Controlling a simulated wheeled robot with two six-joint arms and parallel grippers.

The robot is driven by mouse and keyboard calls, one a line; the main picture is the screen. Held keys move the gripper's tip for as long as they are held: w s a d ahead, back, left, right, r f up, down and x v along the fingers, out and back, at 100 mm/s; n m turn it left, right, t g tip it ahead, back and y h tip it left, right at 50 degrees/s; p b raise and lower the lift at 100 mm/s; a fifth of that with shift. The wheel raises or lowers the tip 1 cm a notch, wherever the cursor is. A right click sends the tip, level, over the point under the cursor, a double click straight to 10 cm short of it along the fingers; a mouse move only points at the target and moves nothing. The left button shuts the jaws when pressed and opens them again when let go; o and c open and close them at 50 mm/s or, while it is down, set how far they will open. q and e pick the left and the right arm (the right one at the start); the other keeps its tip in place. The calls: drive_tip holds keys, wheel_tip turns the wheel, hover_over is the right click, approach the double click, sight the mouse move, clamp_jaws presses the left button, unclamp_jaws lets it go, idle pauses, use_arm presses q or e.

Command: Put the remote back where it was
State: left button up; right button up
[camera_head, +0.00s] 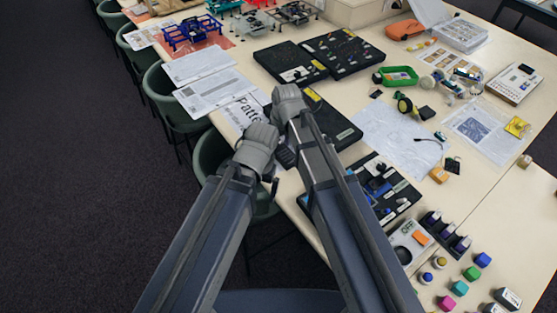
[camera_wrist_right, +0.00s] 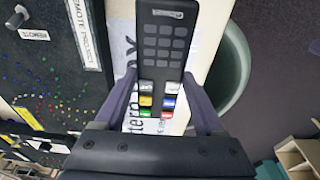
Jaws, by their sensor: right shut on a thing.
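A black remote (camera_wrist_right: 163,45) with grey keys and several coloured buttons lies lengthwise between the fingers of my right gripper (camera_wrist_right: 160,95). The fingers close on its two long sides in the right wrist view. White paper with large print (camera_wrist_right: 126,35) shows behind the remote, near the table edge. In the head view a small dark keyed object, seemingly the remote (camera_head: 284,156), shows between my two arms near the table's left edge. My right gripper is mostly hidden there by its own arm. My left arm ends in a grey joint, and its fingers are not visible.
A black board (camera_wrist_right: 85,25) with a lettered label is beside the remote. A green chair (camera_wrist_right: 232,65) stands close to the table edge. Papers (camera_head: 215,78), black boards (camera_head: 343,50) and a green tray (camera_head: 399,76) cover the table (camera_head: 420,163). Dark floor lies left.

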sight(279, 154)
drive_tip(key=shift+f+b, duration=1.9)
drive_tip(key=shift+f, duration=0.45)
drive_tip(key=shift+f, duration=0.15)
drive_tip(key=o, duration=1.5)
drive_tip(key=shift+r, duration=0.2)
drive_tip(key=r+p, duration=0.4)
drive_tip(key=s+r+p, duration=0.1)
drive_tip(key=r+p, duration=0.3)
drive_tip(key=d+r+p, duration=0.1)
drive_tip(key=r+p, duration=0.3)
drive_tip(key=shift+s, duration=0.3)
drive_tip(key=shift+f, duration=0.2)
